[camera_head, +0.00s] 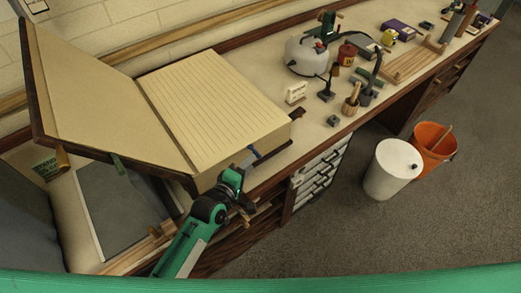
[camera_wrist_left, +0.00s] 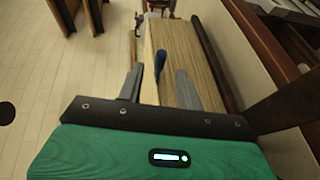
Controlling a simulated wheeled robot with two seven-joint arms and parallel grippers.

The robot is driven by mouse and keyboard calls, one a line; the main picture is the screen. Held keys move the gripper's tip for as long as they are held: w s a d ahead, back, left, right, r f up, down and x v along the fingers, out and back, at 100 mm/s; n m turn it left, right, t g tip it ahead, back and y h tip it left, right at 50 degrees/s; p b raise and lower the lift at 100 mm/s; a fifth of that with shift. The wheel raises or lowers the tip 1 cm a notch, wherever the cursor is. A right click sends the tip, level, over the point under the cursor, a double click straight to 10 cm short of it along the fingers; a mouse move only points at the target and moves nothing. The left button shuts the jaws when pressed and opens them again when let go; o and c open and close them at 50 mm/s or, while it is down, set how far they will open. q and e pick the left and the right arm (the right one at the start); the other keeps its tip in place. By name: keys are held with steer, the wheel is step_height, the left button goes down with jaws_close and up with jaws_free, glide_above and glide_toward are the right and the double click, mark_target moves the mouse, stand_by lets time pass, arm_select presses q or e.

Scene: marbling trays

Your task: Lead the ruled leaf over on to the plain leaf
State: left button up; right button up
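A large open book lies on the bench in the head view. Its ruled leaf (camera_head: 205,95) lies flat on top of the thick right-hand page block, and its plain leaf (camera_head: 90,85) is on the raised, tilted left side. A small blue tab (camera_head: 253,152) shows at the block's near edge; it also shows in the left wrist view (camera_wrist_left: 160,64). My left gripper (camera_head: 246,160) is at this near edge, by the tab. In the left wrist view, its fingers (camera_wrist_left: 159,80) are apart, with the tab between them and no grip visible. My right gripper is out of view.
A grey slab (camera_head: 120,205) lies below the plain side. Right of the book are a small white sign (camera_head: 296,92), a white container (camera_head: 306,56) and several tools. A white bin (camera_head: 392,170) and an orange bucket (camera_head: 433,148) stand on the open floor.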

mark_target(258, 153)
arm_select(q)
steer(key=shift+p+x, duration=0.7)
steer(key=shift+x, duration=3.25)
steer(key=shift+f, duration=0.1)
steer(key=shift+c, duration=0.3)
jaws_close()
